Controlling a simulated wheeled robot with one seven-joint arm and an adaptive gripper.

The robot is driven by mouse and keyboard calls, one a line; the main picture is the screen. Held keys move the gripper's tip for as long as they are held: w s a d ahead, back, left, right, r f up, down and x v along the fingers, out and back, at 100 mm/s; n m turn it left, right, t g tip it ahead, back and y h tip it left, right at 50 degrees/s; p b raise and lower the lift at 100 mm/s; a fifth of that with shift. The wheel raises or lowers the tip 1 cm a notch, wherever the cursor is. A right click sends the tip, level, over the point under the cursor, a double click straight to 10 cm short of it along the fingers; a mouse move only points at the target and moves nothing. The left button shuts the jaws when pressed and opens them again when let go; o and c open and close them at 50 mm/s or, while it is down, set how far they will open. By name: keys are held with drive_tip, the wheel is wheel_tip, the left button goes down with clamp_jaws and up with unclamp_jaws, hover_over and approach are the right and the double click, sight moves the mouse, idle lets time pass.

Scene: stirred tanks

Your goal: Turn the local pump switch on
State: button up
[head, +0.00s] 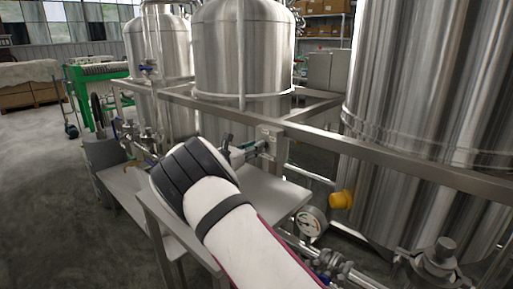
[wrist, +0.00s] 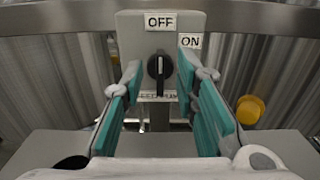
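The local pump switch is a black rotary knob (wrist: 160,67) on a grey box (wrist: 130,24) in the wrist view. Its white pointer stands upright, toward the OFF label (wrist: 160,21) above it. The ON label (wrist: 190,40) is at the upper right. My gripper (wrist: 159,72) is open, with one teal-padded finger on each side of the knob and visible gaps between. How far the fingertips are from the box face is hard to tell. In the head view, the box (head: 270,135) is on the frame rail, just beyond my gripper; my arm partly hides this area.
A steel rail (head: 400,163) runs across in front of large steel tanks (head: 243,50). A yellow fitting (head: 341,199) and a pressure gauge (head: 311,222) are to the right of my arm. A metal table (head: 275,195) lies below. Open floor (head: 45,210) is at the left.

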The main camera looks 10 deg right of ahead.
drive_tip(key=shift+x, duration=0.85)
drive_tip(key=shift+c, duration=0.6)
clamp_jaws()
drive_tip(key=shift+s+m, duration=0.1)
drive_tip(key=shift+m, duration=0.2)
drive_tip(key=m+b, duration=0.1)
drive_tip(key=m, duration=0.2)
drive_tip(key=m+b, duration=0.2)
drive_tip(key=m, duration=0.2)
drive_tip(key=m+b, duration=0.2)
drive_tip(key=m, duration=0.2)
drive_tip(key=shift+s+d+f, duration=0.25)
drive_tip(key=shift+s+f, duration=0.1)
drive_tip(key=shift+s, duration=0.05)
drive_tip(key=shift+m, duration=0.3)
